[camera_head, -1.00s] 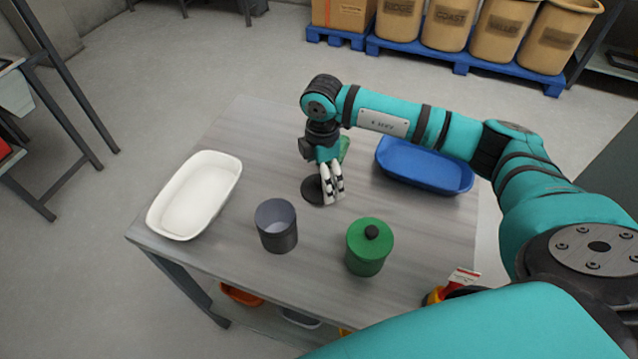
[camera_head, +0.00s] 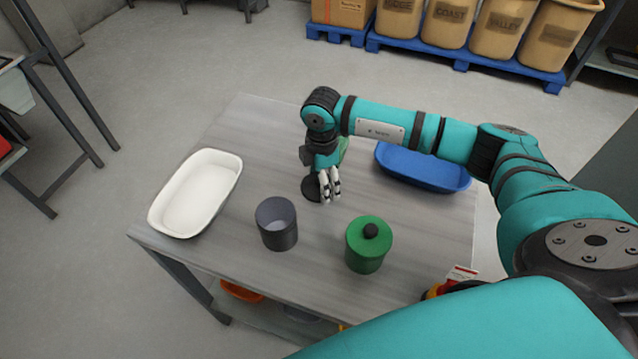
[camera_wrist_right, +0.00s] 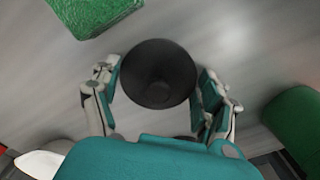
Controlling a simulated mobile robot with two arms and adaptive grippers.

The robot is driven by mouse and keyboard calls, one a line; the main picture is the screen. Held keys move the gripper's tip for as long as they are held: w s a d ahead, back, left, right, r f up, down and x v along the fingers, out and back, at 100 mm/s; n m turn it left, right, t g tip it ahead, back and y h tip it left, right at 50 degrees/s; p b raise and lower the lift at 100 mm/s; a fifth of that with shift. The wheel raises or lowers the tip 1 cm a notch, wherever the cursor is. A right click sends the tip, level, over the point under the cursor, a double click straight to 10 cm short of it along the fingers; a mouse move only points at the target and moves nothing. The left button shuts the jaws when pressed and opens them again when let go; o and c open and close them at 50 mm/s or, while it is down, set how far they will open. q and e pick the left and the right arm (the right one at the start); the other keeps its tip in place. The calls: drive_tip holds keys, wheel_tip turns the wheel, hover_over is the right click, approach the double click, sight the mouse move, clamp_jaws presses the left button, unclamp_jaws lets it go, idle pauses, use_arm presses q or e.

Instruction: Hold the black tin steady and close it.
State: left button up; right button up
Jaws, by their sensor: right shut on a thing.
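The black tin (camera_head: 277,232) stands upright and open-topped near the front middle of the table. A round black lid (camera_head: 309,189) is behind it, partly hidden by my right gripper (camera_head: 329,188). In the right wrist view the lid (camera_wrist_right: 158,65) lies between the two fingers of my right gripper (camera_wrist_right: 158,98), which is shut on it. I cannot tell whether the lid is clear of the table. My left gripper is not in view.
A green tin (camera_head: 366,255) with a black-knobbed lid stands right of the black tin. A white dish (camera_head: 166,226) is at the left and a blue tray (camera_head: 425,183) at the back right. A green block (camera_wrist_right: 95,12) shows beyond the lid.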

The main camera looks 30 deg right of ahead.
drive_tip(key=shift+r, duration=0.1)
wheel_tip(320, 180, up, 10)
drive_tip(key=shift+f+b, duration=0.1)
drive_tip(key=shift+b, duration=0.9)
